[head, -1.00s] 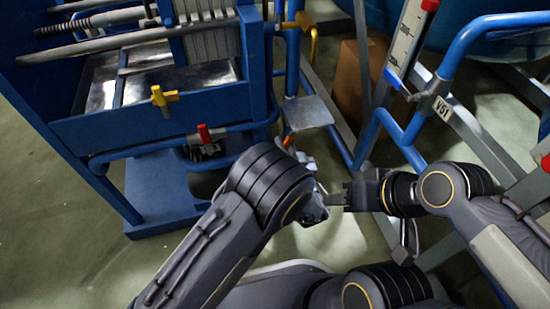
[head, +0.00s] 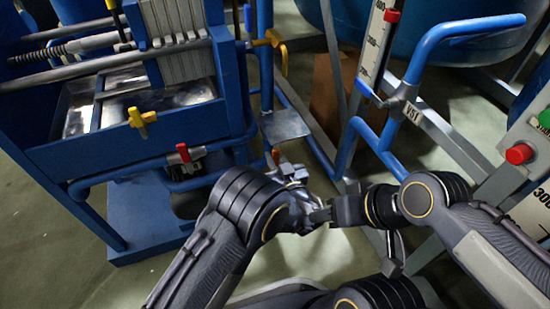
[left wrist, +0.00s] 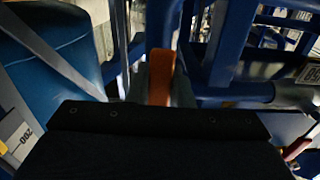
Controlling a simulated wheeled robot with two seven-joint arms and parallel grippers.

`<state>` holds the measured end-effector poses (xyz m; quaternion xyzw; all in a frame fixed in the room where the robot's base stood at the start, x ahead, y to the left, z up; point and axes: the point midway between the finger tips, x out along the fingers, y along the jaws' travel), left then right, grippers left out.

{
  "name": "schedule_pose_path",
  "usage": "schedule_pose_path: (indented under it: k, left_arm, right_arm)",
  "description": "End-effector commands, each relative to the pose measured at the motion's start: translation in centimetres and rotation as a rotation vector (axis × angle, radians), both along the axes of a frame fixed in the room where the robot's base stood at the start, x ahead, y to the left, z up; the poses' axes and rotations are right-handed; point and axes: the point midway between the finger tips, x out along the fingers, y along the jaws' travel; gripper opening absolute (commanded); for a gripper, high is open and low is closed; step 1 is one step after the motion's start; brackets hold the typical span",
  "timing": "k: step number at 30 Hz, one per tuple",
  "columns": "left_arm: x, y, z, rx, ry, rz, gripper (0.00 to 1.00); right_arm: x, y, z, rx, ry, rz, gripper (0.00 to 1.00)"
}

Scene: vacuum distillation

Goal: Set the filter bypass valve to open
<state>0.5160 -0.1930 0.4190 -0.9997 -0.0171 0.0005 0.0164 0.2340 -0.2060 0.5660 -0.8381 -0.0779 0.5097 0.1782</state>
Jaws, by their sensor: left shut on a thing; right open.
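An orange lever (head: 276,156) shows beside the blue frame in the head view, and it stands upright between my left gripper's fingers in the left wrist view (left wrist: 160,75). I take it for the filter bypass valve's handle, but I read no label on it. My left gripper (head: 284,168) is shut on this lever. The valve body and the handle's lower part are hidden, so I cannot tell its setting. My right gripper (head: 319,214) is open and empty, in front of and to the right of the left one, pointing left.
A yellow handle (head: 141,121) and a red handle (head: 183,152) sit on the blue press frame at left. Another yellow-orange handle (head: 278,48) is behind. A red button (head: 519,153) is at right.

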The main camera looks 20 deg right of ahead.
Motion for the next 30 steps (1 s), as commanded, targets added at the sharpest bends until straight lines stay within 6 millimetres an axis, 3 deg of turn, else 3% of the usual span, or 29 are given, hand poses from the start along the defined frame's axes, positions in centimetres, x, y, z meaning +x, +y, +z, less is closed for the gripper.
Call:
schedule_pose_path:
  k: [5, 6, 11, 25, 30]
  left_arm:
    - [-0.01, -0.03, 0.04, 0.0, 0.0, -0.001, 0.0]
    - [-0.01, -0.03, 0.04, 0.0, 0.0, -0.001, 0.22]
    - [-0.01, -0.02, 0.03, 0.001, 0.0, 0.0, 0.42]
    - [-0.02, 0.09, 0.01, 0.014, 0.0, 0.0, 0.42]
    - [-0.2, 0.87, 0.19, 0.141, 0.004, 0.0, 0.42]
  right_arm:
    - [0.0, 0.0, 0.0, 0.0, 0.0, 0.0, 0.42]
    - [0.0, 0.0, 0.0, 0.0, 0.0, 0.0, 0.42]
    - [0.0, 0.0, 0.0, 0.0, 0.0, 0.0, 0.42]
    - [0.0, 0.0, 0.0, 0.0, 0.0, 0.0, 0.42]
    - [0.0, 0.0, 0.01, 0.0, 0.0, 0.0, 0.42]
